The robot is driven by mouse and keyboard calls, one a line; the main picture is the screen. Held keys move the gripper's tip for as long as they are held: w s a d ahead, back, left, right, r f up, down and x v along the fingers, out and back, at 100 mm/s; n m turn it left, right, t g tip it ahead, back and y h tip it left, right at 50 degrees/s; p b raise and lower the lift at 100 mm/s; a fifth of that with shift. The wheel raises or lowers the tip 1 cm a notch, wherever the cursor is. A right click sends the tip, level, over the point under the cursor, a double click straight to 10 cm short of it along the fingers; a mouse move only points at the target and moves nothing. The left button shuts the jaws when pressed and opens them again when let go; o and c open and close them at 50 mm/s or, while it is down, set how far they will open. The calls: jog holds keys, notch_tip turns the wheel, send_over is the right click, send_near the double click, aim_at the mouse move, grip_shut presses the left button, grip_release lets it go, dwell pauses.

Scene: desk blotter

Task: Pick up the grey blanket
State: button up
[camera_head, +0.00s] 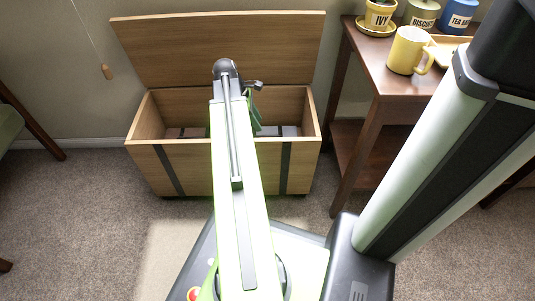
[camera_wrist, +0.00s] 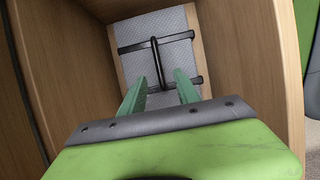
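The grey blanket (camera_wrist: 172,22) appears as a pale grey, finely textured bundle at the bottom of the wooden chest (camera_head: 165,165). Dark straps cross it, and a black handle (camera_wrist: 157,50) stands over its middle. In the head view, a grey part of it (camera_head: 290,131) shows low inside the chest, and my arm hides the middle. My gripper (camera_wrist: 160,75) points down into the chest. Its two green fingers are apart with nothing visibly held between them. The handle shows just beyond and between the fingertips. I cannot tell how far above the handle they are.
The chest's lid (camera_head: 225,45) stands open behind, and its walls rise close around my gripper. A brown side table (camera_head: 379,68) at the right holds a yellow mug (camera_head: 405,50) and several canisters. Carpet (camera_head: 90,200) is clear in front and left.

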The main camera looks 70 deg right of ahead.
aim_at(265, 133)
jog(key=b+x, duration=0.1)
jog(key=x, duration=0.2)
jog(key=shift+w, duration=0.1)
jog(key=shift+r, duration=0.15)
jog(key=b+x, duration=0.5)
jog(key=shift+d+f, duration=0.15)
jog(key=shift+f, duration=0.05)
jog(key=shift+r, duration=0.15)
grip_shut()
dwell(0.8)
